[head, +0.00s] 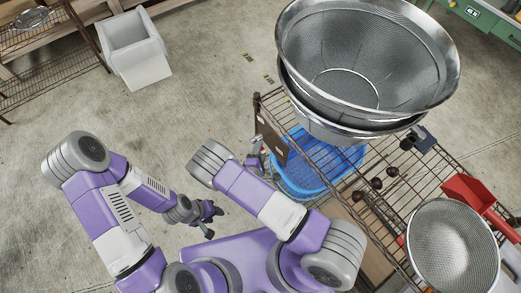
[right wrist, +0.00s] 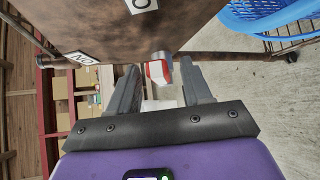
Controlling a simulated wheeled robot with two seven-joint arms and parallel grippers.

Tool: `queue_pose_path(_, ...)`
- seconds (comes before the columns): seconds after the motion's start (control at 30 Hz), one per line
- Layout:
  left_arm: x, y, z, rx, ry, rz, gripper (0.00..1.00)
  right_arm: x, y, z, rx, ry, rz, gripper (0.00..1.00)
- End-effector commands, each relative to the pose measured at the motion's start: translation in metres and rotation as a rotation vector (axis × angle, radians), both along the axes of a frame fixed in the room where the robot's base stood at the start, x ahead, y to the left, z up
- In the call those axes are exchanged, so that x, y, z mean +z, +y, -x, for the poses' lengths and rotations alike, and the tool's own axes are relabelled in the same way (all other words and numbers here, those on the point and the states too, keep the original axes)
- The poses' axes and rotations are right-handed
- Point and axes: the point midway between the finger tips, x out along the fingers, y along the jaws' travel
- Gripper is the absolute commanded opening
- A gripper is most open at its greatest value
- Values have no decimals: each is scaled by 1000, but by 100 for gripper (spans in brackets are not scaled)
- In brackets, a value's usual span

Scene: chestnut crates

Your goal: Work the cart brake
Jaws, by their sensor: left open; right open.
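The wire cart (head: 330,160) stands at the right of the head view, with a brown panel (head: 270,138) on its near-left end. A small lever end, red and white with a grey part (right wrist: 158,70), shows below the panel. My right gripper (right wrist: 158,78) is open; the lever end appears between its fingertips, contact unclear. My left gripper (head: 212,216) is open and empty, away from the cart.
Large nested metal sieves (head: 370,55) stand on the cart, with another sieve (head: 453,250) and a red scoop-like thing (head: 468,195). A blue basket (head: 310,175) shows through the wires. A white bin (head: 137,50) stands on the floor at upper left. Concrete floor between is clear.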

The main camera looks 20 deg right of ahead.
Motion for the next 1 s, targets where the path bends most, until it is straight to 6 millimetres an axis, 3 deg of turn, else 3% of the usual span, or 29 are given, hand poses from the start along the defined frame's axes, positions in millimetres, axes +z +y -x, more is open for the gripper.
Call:
queue_pose_path(0.13, -4, 0, 0, 0, 0, 0, 43, -4, -5, -10, 0, -1, 0, 49)
queue_pose_path(0.43, -4, 0, 0, 0, -1, 0, 43, -4, -6, -11, 0, 0, 1, 47)
queue_pose_path(0.73, -4, 0, 0, 0, -1, 0, 43, -4, -6, -11, 0, 0, 1, 1)
queue_pose_path(1.0, -4, 0, 0, 0, -1, 0, 43, -3, -7, -11, -1, 2, 2, 0)
